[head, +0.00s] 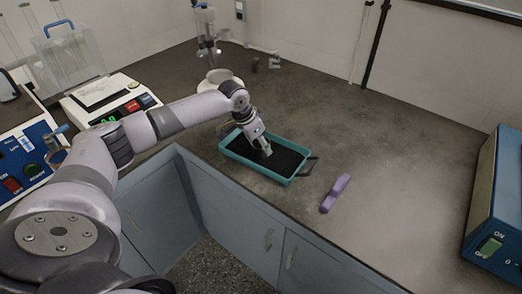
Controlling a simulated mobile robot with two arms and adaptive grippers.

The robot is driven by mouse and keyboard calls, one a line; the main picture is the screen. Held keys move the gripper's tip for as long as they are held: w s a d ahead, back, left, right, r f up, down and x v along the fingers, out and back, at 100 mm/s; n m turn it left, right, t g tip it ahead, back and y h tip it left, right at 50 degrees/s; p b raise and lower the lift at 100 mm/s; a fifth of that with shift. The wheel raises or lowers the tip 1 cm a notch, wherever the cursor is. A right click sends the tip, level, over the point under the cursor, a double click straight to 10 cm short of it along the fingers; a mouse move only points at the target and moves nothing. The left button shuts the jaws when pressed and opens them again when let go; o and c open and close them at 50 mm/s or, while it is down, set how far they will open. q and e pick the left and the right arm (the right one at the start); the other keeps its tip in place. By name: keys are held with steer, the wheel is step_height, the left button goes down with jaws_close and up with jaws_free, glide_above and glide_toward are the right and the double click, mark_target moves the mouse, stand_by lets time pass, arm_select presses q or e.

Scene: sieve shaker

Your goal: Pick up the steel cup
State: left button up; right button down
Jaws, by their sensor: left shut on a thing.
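My left gripper (262,143) reaches down over the teal tray (237,154), which holds black material (283,161). The gripper is shut on a small pale grey thing (266,151) at its tips, which looks like the steel cup. Its shape is mostly hidden by the fingers and too small to see clearly. I cannot tell whether it touches the black material. My right gripper is not in view.
A purple object (335,193) lies right of the tray. A balance (112,103) and a blue device (22,160) stand left, a blue box with a switch (500,205) right. A glass stand (207,35) is behind. The counter's right middle is clear.

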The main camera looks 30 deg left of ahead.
arm_select(q)
steer(key=c, duration=0.5)
steer(key=shift+r, duration=0.15)
